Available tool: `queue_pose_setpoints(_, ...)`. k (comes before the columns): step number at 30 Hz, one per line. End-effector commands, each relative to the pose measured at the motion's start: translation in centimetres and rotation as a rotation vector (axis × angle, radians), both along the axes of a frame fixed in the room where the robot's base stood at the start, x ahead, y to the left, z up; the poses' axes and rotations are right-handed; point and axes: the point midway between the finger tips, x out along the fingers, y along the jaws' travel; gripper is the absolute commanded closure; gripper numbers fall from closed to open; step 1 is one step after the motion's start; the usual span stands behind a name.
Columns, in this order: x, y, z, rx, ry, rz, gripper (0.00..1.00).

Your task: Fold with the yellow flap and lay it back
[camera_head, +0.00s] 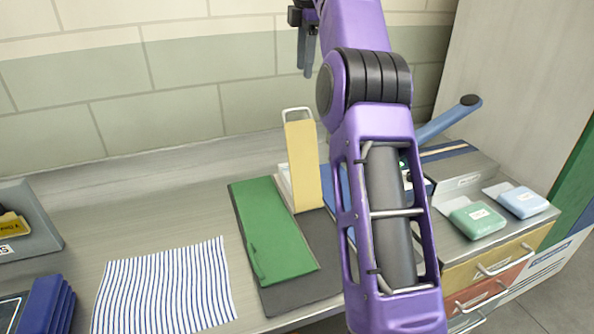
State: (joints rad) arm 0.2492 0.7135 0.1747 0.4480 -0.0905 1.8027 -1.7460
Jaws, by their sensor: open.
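The yellow flap (304,168) stands nearly upright, with a pale loop (297,112) at its top end. A green flap (272,230) lies flat over the left part of the bag. A blue flap (338,187) shows only in part, as my purple arm covers much of it. My gripper (306,58) is above and behind the yellow flap in the picture, apart from it. Its dark fingers point down, open, with nothing seen between them.
A striped cloth (165,288) lies at the front left. A grey bin (22,222) and blue folded items (46,306) are at the left edge. Green (473,218) and light blue (518,199) packets lie on the right, above drawers. The back left bench is clear.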

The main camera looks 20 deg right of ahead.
Motion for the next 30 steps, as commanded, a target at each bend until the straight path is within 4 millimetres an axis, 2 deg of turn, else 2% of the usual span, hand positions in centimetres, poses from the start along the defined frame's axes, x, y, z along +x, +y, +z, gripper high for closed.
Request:
queue_pose_setpoints(11, 0.0, 0.0, 0.0, 0.000, 0.000, 0.000, 0.55)
queue_pose_setpoints(17, 0.4, 0.0, -0.2, 0.015, -0.016, -0.068, 0.91)
queue_pose_setpoints(18, 0.6, 0.0, -0.4, 0.025, -0.025, -0.109, 0.98)
queue_pose_setpoints(19, 0.9, 0.0, -0.5, 0.034, -0.032, -0.147, 1.00)
queue_pose_setpoints(30, 4.2, -0.1, -2.6, 0.245, -0.163, -0.793, 1.00)
